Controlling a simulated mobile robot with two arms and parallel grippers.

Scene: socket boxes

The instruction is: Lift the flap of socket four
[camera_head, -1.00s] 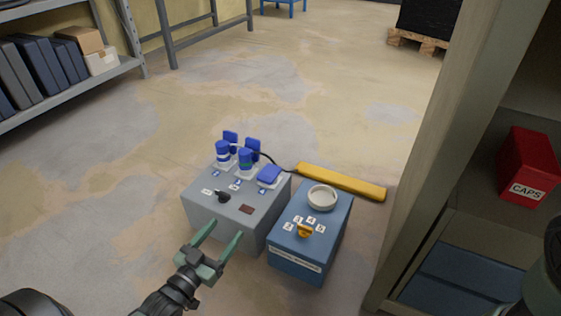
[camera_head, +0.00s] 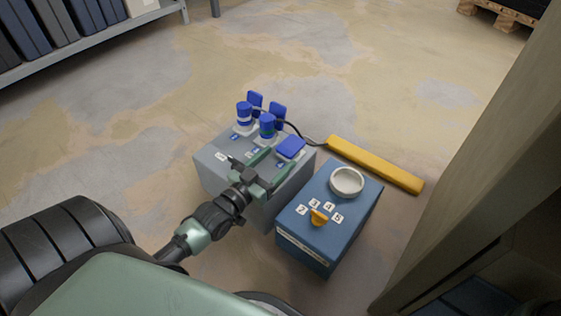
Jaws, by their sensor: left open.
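A grey socket box (camera_head: 208,168) stands on the floor. Two of its sockets have raised blue flaps (camera_head: 277,114) and blue plugs in them, the left plug (camera_head: 244,115) and the right plug (camera_head: 267,126). The rightmost socket has a closed blue flap (camera_head: 290,148) lying flat. The small socket labels are too small to read surely. My left gripper (camera_head: 278,161) is open and empty over the front of the box top, its fingers pointing toward the sockets, close to the closed flap. Contact cannot be told. The gripper hides the box's knob and dark red panel. My right gripper is out of view.
A blue box (camera_head: 354,217) with a white ring (camera_head: 347,181) and a yellow knob (camera_head: 318,217) stands close on the right. A yellow bar (camera_head: 376,165) lies behind it, and a dark cable runs from the plugs toward it. A cabinet (camera_head: 480,150) borders the right.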

